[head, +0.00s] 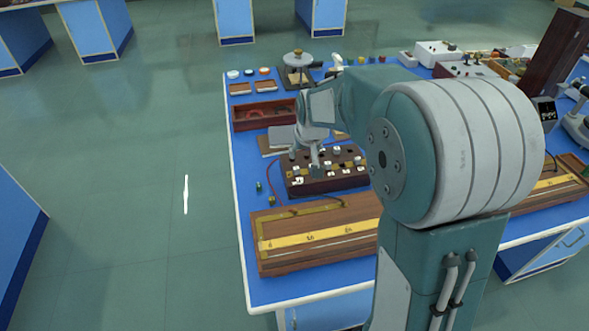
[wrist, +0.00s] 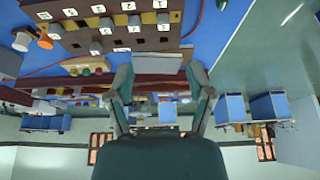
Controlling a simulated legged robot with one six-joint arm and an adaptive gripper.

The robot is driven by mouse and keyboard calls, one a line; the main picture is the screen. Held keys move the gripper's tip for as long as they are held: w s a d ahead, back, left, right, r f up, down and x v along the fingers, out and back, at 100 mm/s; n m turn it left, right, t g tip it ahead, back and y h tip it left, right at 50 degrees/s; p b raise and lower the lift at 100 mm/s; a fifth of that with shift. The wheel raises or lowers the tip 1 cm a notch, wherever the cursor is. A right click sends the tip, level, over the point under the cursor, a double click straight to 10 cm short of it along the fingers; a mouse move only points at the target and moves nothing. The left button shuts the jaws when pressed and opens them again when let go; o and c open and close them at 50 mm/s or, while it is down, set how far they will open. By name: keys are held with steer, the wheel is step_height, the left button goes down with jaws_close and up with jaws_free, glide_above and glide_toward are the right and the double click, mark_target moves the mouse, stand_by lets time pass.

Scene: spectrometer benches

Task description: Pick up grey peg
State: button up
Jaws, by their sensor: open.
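The dark wooden plug box (head: 325,185) lies on the blue bench, with several small pale and dark pieces on its top. It also shows in the wrist view (wrist: 150,42), with dark square sockets and white-marked pieces. I cannot tell which small piece is the grey peg; one pale piece (head: 337,150) stands near the box's back edge. My gripper (head: 305,160) points down above the box's back left part. In the wrist view my gripper (wrist: 162,82) is open, its two fingers wide apart with nothing between them.
A long wooden board with a yellow scale (head: 315,235) lies in front of the box. Behind are a grey flat block (head: 283,137) and an open wooden tray (head: 264,116). Small dark terminals (head: 271,200) and a red wire lie left. Bare floor lies beyond the bench's left edge.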

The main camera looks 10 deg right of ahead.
mark_target(296, 168)
steer(key=x, duration=0.4)
steer(key=w+x, duration=0.1)
steer(key=x, duration=0.2)
steer(key=shift+w+d+f, duration=0.15)
steer(key=shift+d, duration=0.05)
steer(key=x, duration=0.4)
steer(key=a+x, duration=0.1)
steer(key=shift+w+f, duration=0.3)
steer(key=shift+f, duration=0.05)
jaws_close()
